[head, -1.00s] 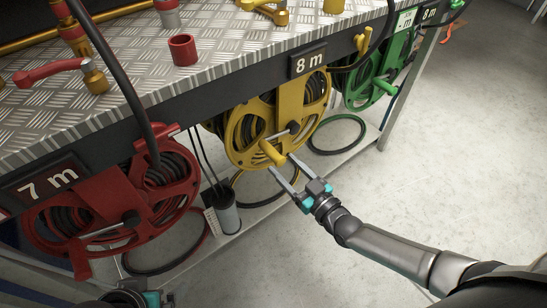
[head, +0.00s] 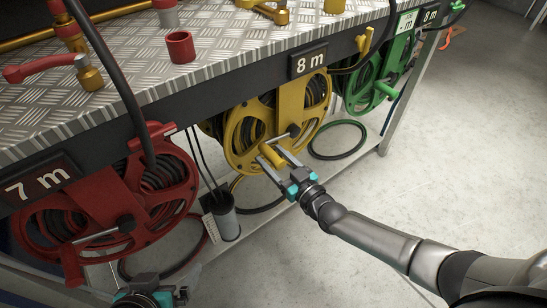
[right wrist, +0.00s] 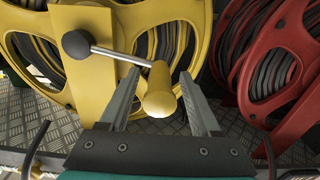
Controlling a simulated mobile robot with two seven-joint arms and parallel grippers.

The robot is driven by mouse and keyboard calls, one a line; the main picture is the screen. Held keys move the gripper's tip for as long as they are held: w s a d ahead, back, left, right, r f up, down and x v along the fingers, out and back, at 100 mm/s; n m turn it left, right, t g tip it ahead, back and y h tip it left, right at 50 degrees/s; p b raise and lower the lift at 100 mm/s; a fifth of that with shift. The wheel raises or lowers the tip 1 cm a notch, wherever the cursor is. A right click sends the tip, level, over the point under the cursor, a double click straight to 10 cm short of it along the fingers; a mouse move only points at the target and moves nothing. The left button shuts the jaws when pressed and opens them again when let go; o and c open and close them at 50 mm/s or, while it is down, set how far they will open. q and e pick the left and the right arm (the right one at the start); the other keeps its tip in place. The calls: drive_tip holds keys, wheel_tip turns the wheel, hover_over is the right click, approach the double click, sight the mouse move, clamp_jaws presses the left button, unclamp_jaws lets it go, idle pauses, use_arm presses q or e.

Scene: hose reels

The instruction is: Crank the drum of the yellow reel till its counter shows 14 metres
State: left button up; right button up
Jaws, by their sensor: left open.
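The yellow reel (head: 239,148) hangs under the bench edge, and its counter (head: 309,62) reads 8 m. Its crank runs from a dark hub (head: 294,131) along a metal rod to a yellow handle (head: 273,155) at lower left. My right gripper (head: 271,154) is open, its fingers on either side of the handle. In the right wrist view the handle (right wrist: 160,92) stands between the two fingers, with gaps visible. My left gripper (head: 182,295) is open and empty at the bottom left, partly cut off by the picture edge.
A red reel (head: 165,195) with a 7 m counter (head: 42,184) is at left. A green reel (head: 372,87) is at right. A grey canister (head: 225,222) stands below, between red and yellow. Red and brass fittings lie on the bench top.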

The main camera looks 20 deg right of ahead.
clamp_jaws()
idle(0.3)
idle(1.0)
